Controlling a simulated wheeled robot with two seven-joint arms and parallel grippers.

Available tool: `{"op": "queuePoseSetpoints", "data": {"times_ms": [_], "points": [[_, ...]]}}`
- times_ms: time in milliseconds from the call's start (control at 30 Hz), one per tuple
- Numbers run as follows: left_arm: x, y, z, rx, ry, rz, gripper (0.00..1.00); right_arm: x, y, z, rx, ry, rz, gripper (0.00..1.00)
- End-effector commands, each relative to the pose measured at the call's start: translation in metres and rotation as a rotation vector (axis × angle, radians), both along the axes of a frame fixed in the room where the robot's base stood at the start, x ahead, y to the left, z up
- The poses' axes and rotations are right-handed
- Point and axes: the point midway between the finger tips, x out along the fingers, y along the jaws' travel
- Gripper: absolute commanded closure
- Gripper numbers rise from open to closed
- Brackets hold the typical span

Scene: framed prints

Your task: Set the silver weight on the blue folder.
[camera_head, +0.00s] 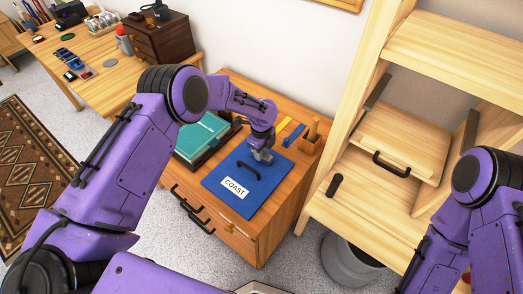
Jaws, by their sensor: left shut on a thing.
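The blue folder (238,202) lies flat on the wooden cabinet and carries a white label reading COAST. A black handle-like piece (248,171) is on its face. My left gripper (263,157) is over the back right part of the folder, pointing down, shut on a small grey thing that looks like the silver weight. The fingers and the weight are too small to tell apart clearly, and I cannot tell whether the weight touches the folder. My right arm comes in at the right; its gripper is out of view.
A teal folder (203,135) lies in a dark tray left of the blue one. A yellow strip (284,127), a blue block (294,135) and a wooden pencil holder (311,139) stand behind. A wooden shelf unit (440,50) rises at right, above a grey bin (345,262).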

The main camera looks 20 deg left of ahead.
Motion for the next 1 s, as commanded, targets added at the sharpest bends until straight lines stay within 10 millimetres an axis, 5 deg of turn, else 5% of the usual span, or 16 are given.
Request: {"op": "queuePoseSetpoints", "data": {"times_ms": [100,133,200,567,1000], "points": [[0.0,0.0,-0.004,0.0,-0.001,0.0,1.0,0.0,0.0,-0.005,0.0,0.0,0.0,0.57],[0.0,0.0,-0.004,0.0,0.0,0.0,0.62,0.0,0.0,-0.004,0.0,0.0,0.0,0.57],[0.0,0.0,-0.003,0.0,0.0,0.0,0.43,0.0,0.0,-0.003,0.0,0.0,0.0,0.57],[0.0,0.0,0.005,0.0,-0.001,0.0,0.43,0.0,0.0,0.001,0.0,0.0,0.0,0.57],[0.0,0.0,0.104,-0.001,-0.002,0.002,0.43,0.0,0.0,-0.018,0.0,0.0,0.0,0.57]]}}
